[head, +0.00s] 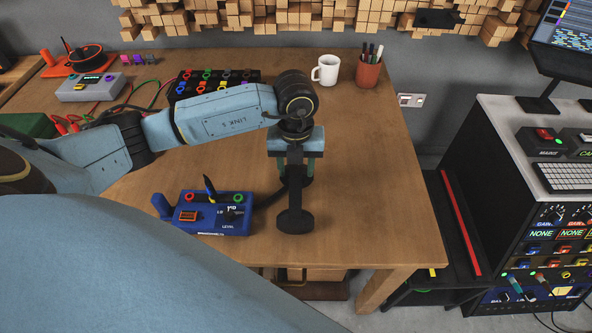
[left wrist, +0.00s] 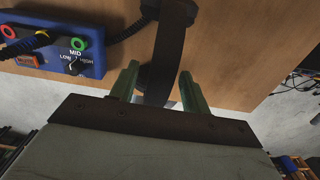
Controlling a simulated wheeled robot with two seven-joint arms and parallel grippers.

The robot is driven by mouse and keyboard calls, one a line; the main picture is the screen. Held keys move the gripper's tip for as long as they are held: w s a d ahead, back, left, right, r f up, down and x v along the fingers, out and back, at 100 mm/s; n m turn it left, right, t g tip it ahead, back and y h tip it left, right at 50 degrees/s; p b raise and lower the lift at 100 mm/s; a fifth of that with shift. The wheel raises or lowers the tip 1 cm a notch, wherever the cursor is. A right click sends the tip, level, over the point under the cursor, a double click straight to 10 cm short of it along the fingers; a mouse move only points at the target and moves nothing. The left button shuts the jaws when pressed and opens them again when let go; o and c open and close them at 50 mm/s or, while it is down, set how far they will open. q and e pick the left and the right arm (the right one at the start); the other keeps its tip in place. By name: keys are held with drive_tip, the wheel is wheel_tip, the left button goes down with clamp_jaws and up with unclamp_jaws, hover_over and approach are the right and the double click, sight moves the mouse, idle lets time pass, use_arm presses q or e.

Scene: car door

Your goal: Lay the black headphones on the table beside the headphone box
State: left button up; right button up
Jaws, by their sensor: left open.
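The black headphones (head: 295,197) are at the right of the blue headphone box (head: 217,213), over the table (head: 370,180) near its front edge. A dark cable runs from them toward the box. My left gripper (head: 296,172) points down over the headphones, and its wrist hides part of them. In the left wrist view the green fingers of the left gripper (left wrist: 158,72) are apart, with the black headphones (left wrist: 170,45) between and beyond them. I cannot tell whether either finger touches them. The headphone box (left wrist: 70,42) shows at the upper left there. My right gripper is not in view.
A white mug (head: 325,70) and a red pen cup (head: 368,72) stand at the back. A black box with coloured knobs (head: 210,80) and a grey device (head: 90,88) are at the back left. The table's right side is clear. An equipment rack (head: 545,235) stands at the right.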

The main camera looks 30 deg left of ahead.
use_arm(q)
wheel_tip(320, 180, up, 10)
drive_tip(key=shift+f, duration=0.1)
idle(0.6)
